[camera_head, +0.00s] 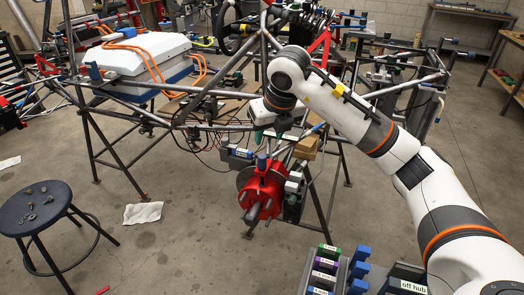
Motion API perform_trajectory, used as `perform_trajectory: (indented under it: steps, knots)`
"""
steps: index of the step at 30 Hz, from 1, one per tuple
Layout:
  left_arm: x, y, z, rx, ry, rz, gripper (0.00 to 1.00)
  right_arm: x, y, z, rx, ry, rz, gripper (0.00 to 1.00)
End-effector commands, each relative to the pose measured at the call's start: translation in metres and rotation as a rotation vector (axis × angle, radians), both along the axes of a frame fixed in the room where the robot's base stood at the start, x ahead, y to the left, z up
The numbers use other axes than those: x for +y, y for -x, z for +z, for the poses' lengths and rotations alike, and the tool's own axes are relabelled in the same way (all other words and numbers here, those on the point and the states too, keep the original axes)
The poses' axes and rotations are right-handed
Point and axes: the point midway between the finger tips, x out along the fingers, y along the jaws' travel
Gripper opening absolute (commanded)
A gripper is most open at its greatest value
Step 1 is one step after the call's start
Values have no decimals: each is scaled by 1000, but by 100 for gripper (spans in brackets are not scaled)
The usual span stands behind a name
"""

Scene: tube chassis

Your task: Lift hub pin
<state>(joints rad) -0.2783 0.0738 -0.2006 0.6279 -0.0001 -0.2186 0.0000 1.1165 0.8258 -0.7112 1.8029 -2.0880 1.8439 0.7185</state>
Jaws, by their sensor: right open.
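A red hub (270,185) with a dark shaft sticking out toward the viewer sits at the lower middle of the tube chassis (205,125). A small blue-topped piece (262,160) stands upright at the top of the hub; it may be the hub pin, but it is too small to be sure. My right arm comes in from the right, and its gripper (276,141) points down just above and behind the hub. The gripper is open, with its fingers small and partly lost against the dark parts. My left gripper is out of view.
A rack with coloured labelled blocks (325,266) and blue handles stands at the bottom, beside a holder labelled "off hub" (413,287). A round dark stool (35,206) with small parts stands at left. A white cloth (143,212) lies on open floor.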

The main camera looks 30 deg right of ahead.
Motion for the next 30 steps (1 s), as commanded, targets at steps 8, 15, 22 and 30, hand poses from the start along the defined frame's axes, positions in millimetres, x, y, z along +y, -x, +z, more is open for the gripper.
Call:
perform_trajectory:
  steps: [8, 15, 22, 30]
  knots:
    - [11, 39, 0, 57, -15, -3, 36, -1, -19, -50, 6, -1, 1, 43]
    - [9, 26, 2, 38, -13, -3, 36, -1, -35, -87, 4, -2, 2, 43]
    - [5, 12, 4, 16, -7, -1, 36, -2, -42, -102, 1, -2, 2, 43]
    - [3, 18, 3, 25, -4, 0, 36, -2, -42, -103, 0, -1, 3, 43]
